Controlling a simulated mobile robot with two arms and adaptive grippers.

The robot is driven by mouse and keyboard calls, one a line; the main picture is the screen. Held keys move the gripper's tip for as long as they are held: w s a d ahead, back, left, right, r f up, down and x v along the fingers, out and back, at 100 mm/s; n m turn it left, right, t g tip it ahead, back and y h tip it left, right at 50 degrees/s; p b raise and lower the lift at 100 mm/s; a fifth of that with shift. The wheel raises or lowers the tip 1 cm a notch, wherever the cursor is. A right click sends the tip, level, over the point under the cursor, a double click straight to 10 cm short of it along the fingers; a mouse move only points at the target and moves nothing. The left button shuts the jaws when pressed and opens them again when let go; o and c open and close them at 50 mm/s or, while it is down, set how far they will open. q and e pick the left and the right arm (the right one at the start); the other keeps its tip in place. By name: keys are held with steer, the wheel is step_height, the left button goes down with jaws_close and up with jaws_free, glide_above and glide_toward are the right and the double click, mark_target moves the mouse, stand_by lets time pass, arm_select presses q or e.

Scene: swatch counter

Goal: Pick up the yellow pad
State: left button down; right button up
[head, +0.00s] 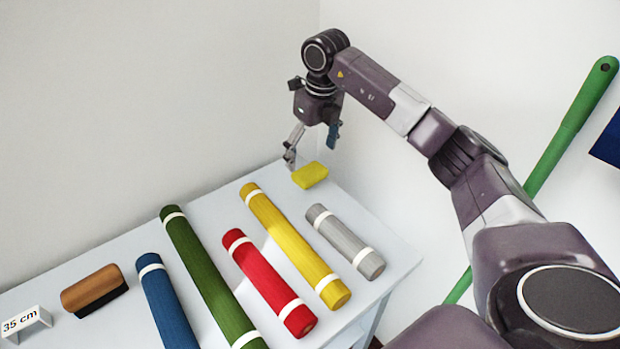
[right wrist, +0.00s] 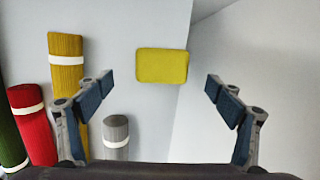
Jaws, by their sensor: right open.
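The yellow pad (head: 310,175) is a small rounded block lying on the pale table near its far corner. In the right wrist view the pad (right wrist: 162,65) lies between and beyond the two fingers, touched by neither. My right gripper (head: 312,146) is above the pad in the head view, pointing down. It is open and empty, with its fingers wide apart in the right wrist view (right wrist: 158,88). My left gripper is in neither view.
Yellow (head: 293,245), grey (head: 345,241), red (head: 268,283), green (head: 210,277) and blue (head: 166,302) rolls lie on the table (head: 110,250). A wooden brush (head: 92,288) and a "35 cm" sign (head: 25,323) are at left. Walls stand close behind the pad.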

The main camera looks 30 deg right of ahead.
mark_target(311, 171)
steer(key=f, duration=0.4)
steer(key=w+f+p, duration=0.1)
steer(key=f, duration=0.1)
steer(key=shift+d, duration=0.15)
steer(key=shift+s, duration=0.1)
steer(key=shift+c, duration=0.7)
steer(key=shift+r, duration=0.1)
steer(key=c, duration=0.9)
step_height(311, 171, up, 20)
steer(key=shift+b, duration=0.4)
